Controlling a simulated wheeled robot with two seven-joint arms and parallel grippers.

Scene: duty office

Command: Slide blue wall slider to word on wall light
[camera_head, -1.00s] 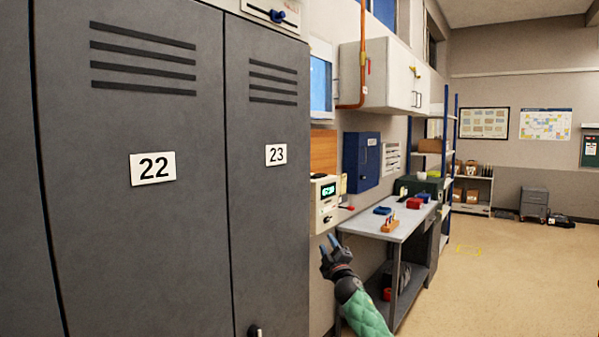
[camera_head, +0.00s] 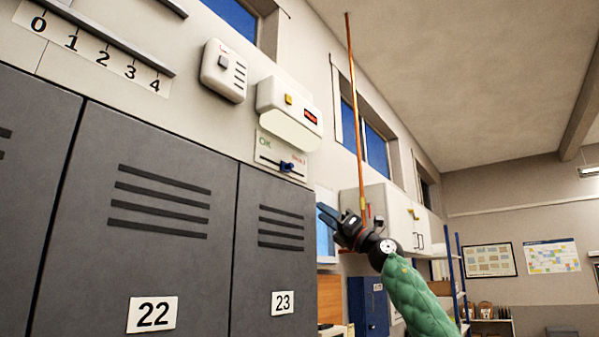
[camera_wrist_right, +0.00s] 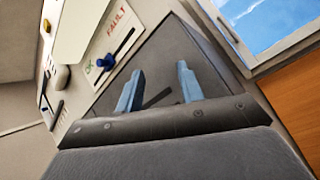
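The wall slider is a pale plate (camera_head: 266,158) above locker 23, with green "OK" at its left and red lettering at its right. The wrist view reads that red word as "FAULT" on the plate (camera_wrist_right: 117,30). Its blue knob (camera_head: 287,166) sits on the slot between the two words; it also shows in the wrist view (camera_wrist_right: 102,62). The white wall light (camera_head: 290,110) above has a small red-lit display, its word too small to read. My right gripper (camera_head: 328,214) is open and empty, right of and below the knob, apart from it; its fingers show in the wrist view (camera_wrist_right: 158,86).
Grey lockers (camera_head: 160,215) fill the left below the slider. A white switch box (camera_head: 223,70) and a numbered scale (camera_head: 95,50) are on the wall further left.

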